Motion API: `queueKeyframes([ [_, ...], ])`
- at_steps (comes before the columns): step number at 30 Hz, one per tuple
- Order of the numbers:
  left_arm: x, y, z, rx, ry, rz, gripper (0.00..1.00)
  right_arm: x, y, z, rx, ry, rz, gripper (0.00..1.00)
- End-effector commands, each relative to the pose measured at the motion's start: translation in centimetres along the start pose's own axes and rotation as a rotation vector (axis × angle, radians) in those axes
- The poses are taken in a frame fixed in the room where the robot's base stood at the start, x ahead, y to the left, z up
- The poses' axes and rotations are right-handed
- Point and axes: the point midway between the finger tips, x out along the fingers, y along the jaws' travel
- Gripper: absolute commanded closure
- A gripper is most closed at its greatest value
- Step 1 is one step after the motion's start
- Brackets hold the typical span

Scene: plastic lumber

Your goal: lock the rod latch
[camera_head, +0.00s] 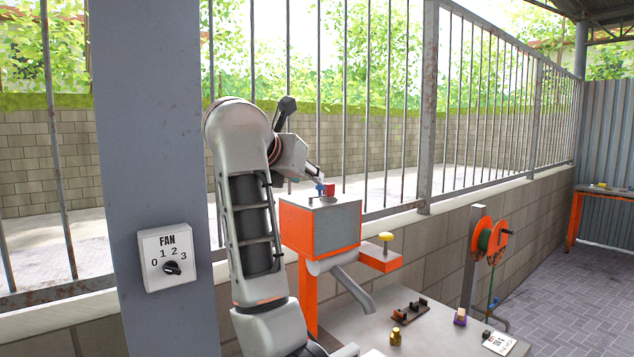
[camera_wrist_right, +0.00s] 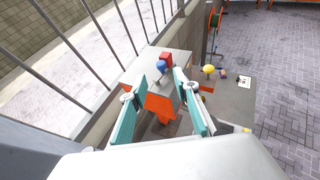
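A small black fixture on a brown base (camera_head: 409,309) lies on the bench; I cannot tell surely which piece is the rod latch. My right gripper (camera_wrist_right: 156,86) is open, its teal-sided fingers spread apart and empty, pointing at the blue knob. In the head view its fingertips are small and partly hidden. My left gripper is not in view.
A yellow knob (camera_head: 386,237) stands on an orange arm beside the box. A brass piece (camera_head: 396,336), a purple piece (camera_head: 460,317) and a card (camera_head: 499,343) lie on the bench. An orange reel (camera_head: 485,240) stands behind. A wall with railings (camera_head: 428,110) runs behind the box.

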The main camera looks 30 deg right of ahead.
Motion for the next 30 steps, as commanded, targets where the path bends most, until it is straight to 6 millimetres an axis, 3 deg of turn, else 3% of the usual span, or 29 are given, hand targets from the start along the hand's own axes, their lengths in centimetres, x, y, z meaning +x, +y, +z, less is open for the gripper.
queueKeyframes([
  [12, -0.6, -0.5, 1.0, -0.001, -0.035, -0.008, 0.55, 6.0, -0.2, 0.0, -0.003, -0.002, -0.007, 0.69],
  [24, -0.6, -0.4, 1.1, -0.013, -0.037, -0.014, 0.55, 6.9, -0.2, -0.1, -0.002, -0.002, -0.005, 0.69],
  [28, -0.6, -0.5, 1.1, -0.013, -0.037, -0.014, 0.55, 6.9, -0.2, -0.1, -0.002, -0.002, -0.006, 1.0],
  [30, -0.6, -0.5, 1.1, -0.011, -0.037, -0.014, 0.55, 6.9, -0.2, -0.1, -0.002, -0.002, -0.006, 1.0],
])
